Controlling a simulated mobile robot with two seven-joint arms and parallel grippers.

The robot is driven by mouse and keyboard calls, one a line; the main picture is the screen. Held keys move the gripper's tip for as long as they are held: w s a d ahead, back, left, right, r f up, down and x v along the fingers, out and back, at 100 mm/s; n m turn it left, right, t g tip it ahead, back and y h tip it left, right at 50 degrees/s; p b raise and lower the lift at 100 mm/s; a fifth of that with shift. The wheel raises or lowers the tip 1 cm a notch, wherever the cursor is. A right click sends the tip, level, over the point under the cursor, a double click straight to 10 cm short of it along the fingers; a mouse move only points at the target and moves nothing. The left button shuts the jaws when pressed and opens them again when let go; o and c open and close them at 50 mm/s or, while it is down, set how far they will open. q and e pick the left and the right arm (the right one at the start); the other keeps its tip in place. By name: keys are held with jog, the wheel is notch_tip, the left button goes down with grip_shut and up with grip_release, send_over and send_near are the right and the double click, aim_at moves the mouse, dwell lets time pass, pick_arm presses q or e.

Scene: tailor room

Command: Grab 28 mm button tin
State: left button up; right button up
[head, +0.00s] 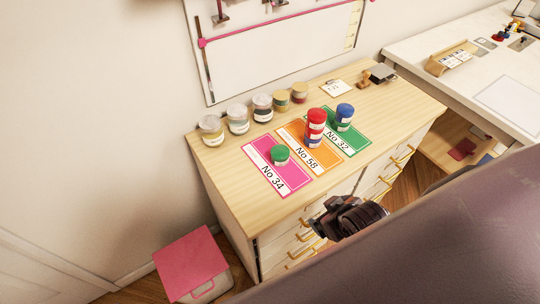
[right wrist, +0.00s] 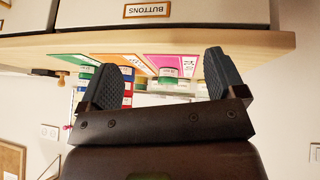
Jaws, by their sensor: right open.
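I cannot read a 28 mm mark on any tin. In the head view, a short green-topped tin (head: 279,155) stands on the pink No 34 card (head: 274,180). A red tin stack (head: 315,127) stands on the orange No 58 card (head: 328,162). A blue-topped tin (head: 344,117) stands on the green No 32 card (head: 354,141). My right gripper (head: 318,226) is in front of the dresser's front edge, apart from the tins. In the right wrist view its jaws (right wrist: 158,58) are open and empty, with cards and tins beyond. My left gripper is not in view.
Several lidded jars (head: 238,119) line the back of the wooden dresser top (head: 237,184). A white card (head: 337,88) and a stamp lie at its far end. Gold-handled drawers (head: 306,237) are below. A pink-lidded bin (head: 191,263) stands on the floor. A white desk (head: 450,40) is at right.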

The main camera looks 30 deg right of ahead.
jog(key=r+n, duration=0.2)
jog(key=n+t+h, duration=0.2)
jog(key=n+t, duration=0.4)
jog(key=n, duration=2.1)
send_near(283, 157)
jog(key=shift+w+d+f+p, duration=0.15)
jog(key=shift+d+f+p, duration=0.15)
jog(key=shift+d, duration=0.25)
jog(key=n, duration=0.1)
jog(key=w+n+y, duration=0.1)
jog(key=n, duration=0.1)
jog(key=shift+w+a+t, duration=0.1)
jog(key=shift+a+t, duration=0.2)
jog(key=shift+a, duration=0.1)
jog(key=x, duration=0.5)
jog(key=shift+w+f, duration=0.1)
jog(key=shift+w, duration=0.15)
jog(key=shift+d+x, duration=0.15)
jog(key=shift+x, duration=1.2)
jog(key=shift+d+x, duration=0.15)
jog(key=shift+x, duration=1.15)
jog(key=shift+s+f, duration=0.2)
jog(key=c, duration=1.1)
